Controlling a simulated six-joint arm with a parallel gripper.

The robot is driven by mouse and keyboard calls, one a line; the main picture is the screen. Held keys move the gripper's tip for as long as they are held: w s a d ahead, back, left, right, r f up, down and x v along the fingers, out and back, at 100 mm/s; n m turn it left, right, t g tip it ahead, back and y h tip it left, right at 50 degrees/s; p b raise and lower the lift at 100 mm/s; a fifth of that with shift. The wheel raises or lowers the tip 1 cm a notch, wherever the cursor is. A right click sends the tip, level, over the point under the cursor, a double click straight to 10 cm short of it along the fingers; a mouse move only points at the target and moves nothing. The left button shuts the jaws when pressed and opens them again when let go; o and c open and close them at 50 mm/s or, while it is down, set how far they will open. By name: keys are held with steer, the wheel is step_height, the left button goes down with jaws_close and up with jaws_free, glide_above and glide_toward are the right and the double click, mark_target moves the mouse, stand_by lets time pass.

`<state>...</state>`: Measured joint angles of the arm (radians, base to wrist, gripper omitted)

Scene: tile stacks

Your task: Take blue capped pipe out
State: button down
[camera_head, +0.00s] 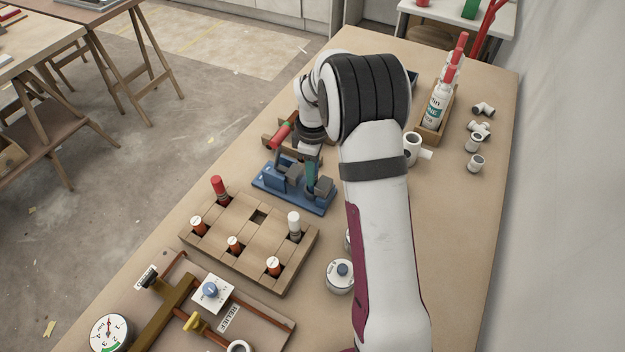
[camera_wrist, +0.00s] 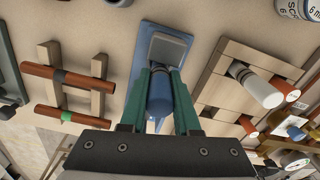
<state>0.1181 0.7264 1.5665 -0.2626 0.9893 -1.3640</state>
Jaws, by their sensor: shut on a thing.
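My gripper (camera_head: 311,180) is down at the blue vise (camera_head: 262,180), between its grey blocks. In the wrist view its two green fingers (camera_wrist: 160,105) are closed around a blue cylinder, which looks like the blue capped pipe (camera_wrist: 159,93). The pipe is hidden in the head view, and its lower end cannot be made out. The blue vise base (camera_wrist: 142,45) lies right beyond the fingertips, with a grey block (camera_wrist: 166,48) on it. Whether the pipe is clear of the vise cannot be told.
A wooden block (camera_head: 225,243) beside the vise holds red, white and orange-topped pipes, with one empty square hole (camera_head: 258,217). A wooden rack (camera_wrist: 97,85) bears two copper pipes. A white jar (camera_head: 340,275) and a gauge assembly (camera_head: 110,330) stand nearer.

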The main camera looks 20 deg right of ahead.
steer(key=shift+r, duration=2.95)
